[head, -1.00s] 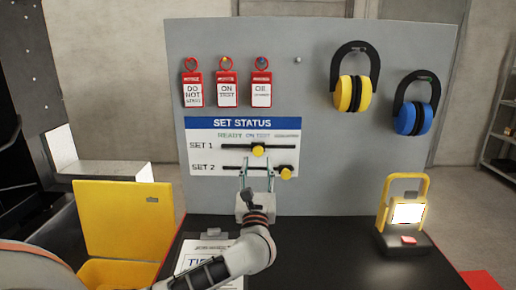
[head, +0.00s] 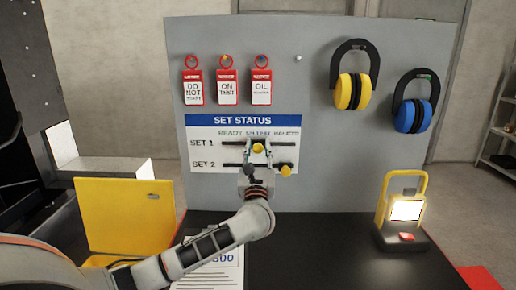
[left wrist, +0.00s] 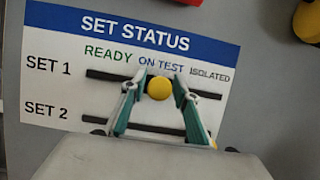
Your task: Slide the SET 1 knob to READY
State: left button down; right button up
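The SET STATUS board (head: 242,122) is on the grey panel, with READY, ON TEST and ISOLATED from left to right. The yellow SET 1 knob (head: 257,148) sits on its black slide bar under ON TEST; it also shows in the left wrist view (left wrist: 159,89). My left gripper (head: 257,150) reaches up from below. In the left wrist view its two fingertips (left wrist: 160,84) stand on either side of the SET 1 knob, with narrow gaps seeming to show. The fingers are apart; contact is unclear. My right gripper is out of view.
The yellow SET 2 knob (head: 286,170) sits at the right on the lower bar, close to my left gripper's right finger. Tags (head: 227,87) and ear defenders (head: 352,91) hang higher up. A lit work lamp (head: 405,211) stands on the bench at right.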

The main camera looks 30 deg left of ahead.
aim_at(229, 138)
pick_arm(q)
jog(key=s+a, duration=0.1)
jog(key=a, duration=0.1)
jog(key=s+a, duration=0.2)
jog(key=a, duration=0.1)
jog(key=s+a, duration=0.1)
jog(key=a, duration=0.2)
jog(key=shift+s+p, duration=0.35)
jog(key=shift+s, duration=0.05)
jog(key=c, duration=1.8)
grip_release()
jog(key=shift+o, duration=0.2)
jog(key=shift+s+a, duration=0.15)
jog(key=shift+s+d+f, duration=0.15)
jog(key=shift+d, duration=0.15)
jog(key=v, duration=1.1)
jog(key=shift+s, duration=0.2)
jog(key=shift+f, duration=0.1)
